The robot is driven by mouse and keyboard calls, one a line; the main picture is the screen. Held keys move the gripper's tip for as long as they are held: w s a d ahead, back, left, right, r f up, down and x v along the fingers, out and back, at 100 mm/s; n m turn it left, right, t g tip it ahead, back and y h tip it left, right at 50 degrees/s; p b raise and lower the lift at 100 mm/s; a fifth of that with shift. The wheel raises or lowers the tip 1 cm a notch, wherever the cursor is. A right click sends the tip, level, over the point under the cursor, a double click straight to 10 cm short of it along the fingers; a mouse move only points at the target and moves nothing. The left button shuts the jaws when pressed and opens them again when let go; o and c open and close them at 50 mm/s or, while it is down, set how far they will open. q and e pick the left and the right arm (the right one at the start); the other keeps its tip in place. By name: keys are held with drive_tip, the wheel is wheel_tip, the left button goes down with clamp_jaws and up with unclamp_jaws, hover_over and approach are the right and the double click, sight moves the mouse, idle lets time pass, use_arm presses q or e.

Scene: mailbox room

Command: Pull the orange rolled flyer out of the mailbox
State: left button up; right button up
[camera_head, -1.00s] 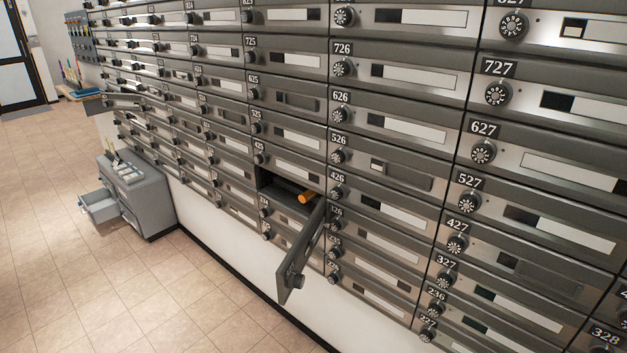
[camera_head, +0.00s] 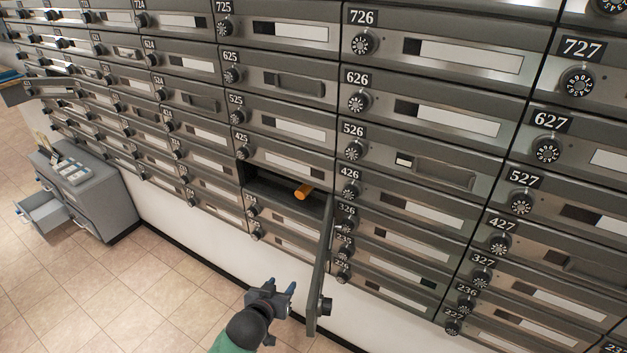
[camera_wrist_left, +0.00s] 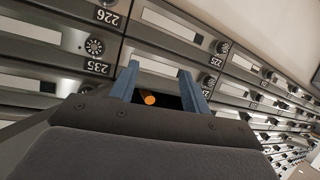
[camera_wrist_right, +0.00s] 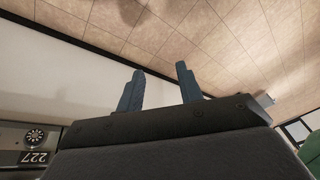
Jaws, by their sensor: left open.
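The orange rolled flyer (camera_head: 303,191) pokes out of an open mailbox compartment (camera_head: 262,183) below box 425. Its rear part is hidden inside. The compartment's door (camera_head: 321,270) hangs open on the right side of the opening. My left gripper (camera_head: 285,290) is open and empty, below the compartment and left of the door. In the left wrist view the orange end of the flyer (camera_wrist_left: 150,99) shows between my left fingers, some distance beyond them. My right gripper (camera_wrist_right: 158,88) shows only in the right wrist view; its fingers are apart with nothing between them.
A grey cabinet (camera_head: 95,190) with an open drawer (camera_head: 45,212) stands at the left by the wall. Closed mailboxes with dial knobs fill the wall. The tiled floor (camera_head: 185,290) in front is clear.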

use_arm(q)
drive_tip(key=w+r+m+t+h+p, duration=0.1)
drive_tip(key=w+r+m+t+h, duration=0.3)
drive_tip(key=w+r, duration=0.85)
drive_tip(key=g+h+b, duration=0.1)
drive_tip(key=g+b, duration=0.1)
approach(299, 195)
drive_tip(key=shift+x, duration=2.75)
drive_tip(key=shift+w+d, duration=0.3)
drive_tip(key=shift+w, duration=0.05)
drive_tip(key=shift+w+d, duration=0.45)
drive_tip(key=shift+w, duration=0.15)
drive_tip(key=shift+x, duration=0.9)
drive_tip(key=shift+w+d, duration=0.25)
drive_tip(key=shift+w, duration=0.05)
use_arm(e)
drive_tip(key=shift+w+a+f+y, duration=0.15)
drive_tip(key=shift+w+a+f, duration=0.05)
drive_tip(key=shift+a+f, duration=0.3)
drive_tip(key=shift+w+a+f+y, duration=0.15)
drive_tip(key=shift+w+a+f, duration=0.05)
drive_tip(key=shift+a+f, duration=0.2)
drive_tip(key=shift+w+a+r+t, duration=0.1)
drive_tip(key=shift+t, duration=0.2)
